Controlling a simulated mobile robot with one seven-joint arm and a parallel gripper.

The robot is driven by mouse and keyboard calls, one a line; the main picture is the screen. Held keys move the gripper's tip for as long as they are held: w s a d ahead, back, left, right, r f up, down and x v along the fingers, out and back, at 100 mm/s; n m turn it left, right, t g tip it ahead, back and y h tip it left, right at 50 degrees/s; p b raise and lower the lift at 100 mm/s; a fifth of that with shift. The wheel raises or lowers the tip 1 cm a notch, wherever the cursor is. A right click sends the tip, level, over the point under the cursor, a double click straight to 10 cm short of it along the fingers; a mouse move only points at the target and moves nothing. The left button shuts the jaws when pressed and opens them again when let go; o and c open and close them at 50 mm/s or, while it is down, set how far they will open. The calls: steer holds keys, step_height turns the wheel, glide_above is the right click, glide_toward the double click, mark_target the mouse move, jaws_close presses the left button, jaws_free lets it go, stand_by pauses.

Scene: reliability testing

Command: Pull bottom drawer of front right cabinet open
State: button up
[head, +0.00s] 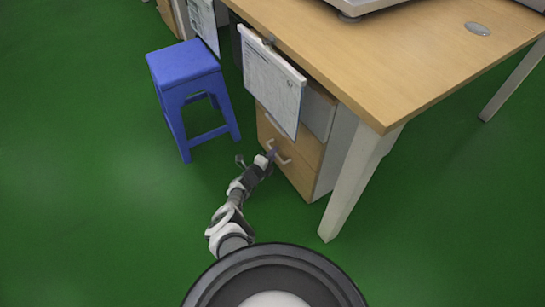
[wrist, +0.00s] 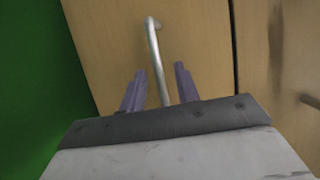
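The front right cabinet (head: 317,171) stands under the wooden table, with light wood drawer fronts. Its bottom drawer (head: 295,172) looks shut and also fills the middle of the wrist view (wrist: 200,40). The drawer's silver bar handle (wrist: 153,42) runs down the wrist view between my two purple fingers, its lower end hidden by my gripper. My gripper (wrist: 159,82) is open, with a gap showing on both sides of the handle. In the head view, my gripper (head: 268,157) is at the drawer front, beside the handle (head: 284,160).
A blue stool (head: 183,66) stands left of the cabinet. A clipboard with paper (head: 270,82) hangs from the table edge over the upper cabinet front. A table leg (head: 350,185) stands just right of the cabinet. The green floor (head: 90,220) is clear at left.

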steer(key=shift+c, duration=0.4)
jaws_close()
steer(key=shift+s+a, duration=0.1)
steer(key=s+a, duration=0.8)
steer(key=a, duration=0.4)
steer(key=s+a, duration=0.9)
steer(key=a, duration=0.4)
steer(key=shift+p, duration=0.4)
steer(key=shift+a, duration=0.1)
steer(key=shift+o, duration=0.4)
jaws_free()
steer(key=shift+a, duration=0.1)
